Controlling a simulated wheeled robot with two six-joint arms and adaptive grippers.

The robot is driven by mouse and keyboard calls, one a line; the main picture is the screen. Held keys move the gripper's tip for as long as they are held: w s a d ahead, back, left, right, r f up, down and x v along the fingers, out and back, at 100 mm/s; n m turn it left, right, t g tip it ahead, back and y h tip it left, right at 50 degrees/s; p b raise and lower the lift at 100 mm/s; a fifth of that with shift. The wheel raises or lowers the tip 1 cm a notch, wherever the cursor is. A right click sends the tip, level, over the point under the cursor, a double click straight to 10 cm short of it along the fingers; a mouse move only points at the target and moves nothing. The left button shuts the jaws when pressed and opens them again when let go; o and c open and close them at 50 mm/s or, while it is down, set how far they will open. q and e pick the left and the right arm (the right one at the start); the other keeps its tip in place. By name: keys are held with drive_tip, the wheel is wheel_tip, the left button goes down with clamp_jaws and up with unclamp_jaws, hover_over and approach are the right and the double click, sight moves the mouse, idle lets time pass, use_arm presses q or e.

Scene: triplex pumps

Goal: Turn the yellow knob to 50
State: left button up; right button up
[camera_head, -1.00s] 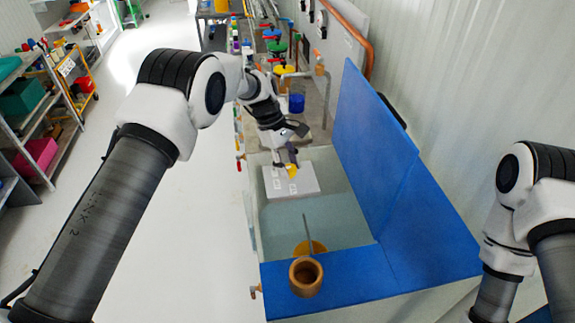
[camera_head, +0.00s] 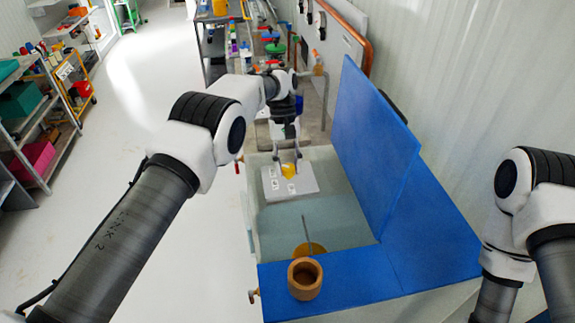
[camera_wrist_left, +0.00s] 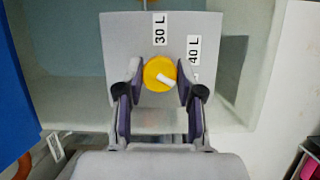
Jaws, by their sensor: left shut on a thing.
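The yellow knob (camera_head: 288,170) sits on a white panel (camera_head: 303,183) inside the pale tank. My left gripper (camera_head: 287,161) has come down on it from above. In the left wrist view the yellow knob (camera_wrist_left: 153,72) is between the two fingers of my left gripper (camera_wrist_left: 159,78), which close on its sides. A white pointer bar on the knob slants from its middle toward the lower right. The panel carries the labels "30 L" (camera_wrist_left: 160,28) above the knob and "40 L" (camera_wrist_left: 193,48) to its upper right; a "50" label cannot be made out. My right gripper is out of view.
A blue lid (camera_head: 370,150) stands up along the tank's right side. A brown cup (camera_head: 305,279) stands on the blue front ledge (camera_head: 345,283). Pumps with coloured handwheels and a workbench lie beyond the tank. The floor (camera_head: 120,150) at left is clear.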

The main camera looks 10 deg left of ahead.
sight(288, 167)
use_arm(q)
drive_tip(key=shift+s+d+f, duration=0.1)
drive_tip(key=shift+f, duration=0.05)
idle(0.3)
drive_tip(key=o, duration=1.1)
drive_tip(key=shift+o, duration=0.2)
wheel_tip(288, 167, up, 10)
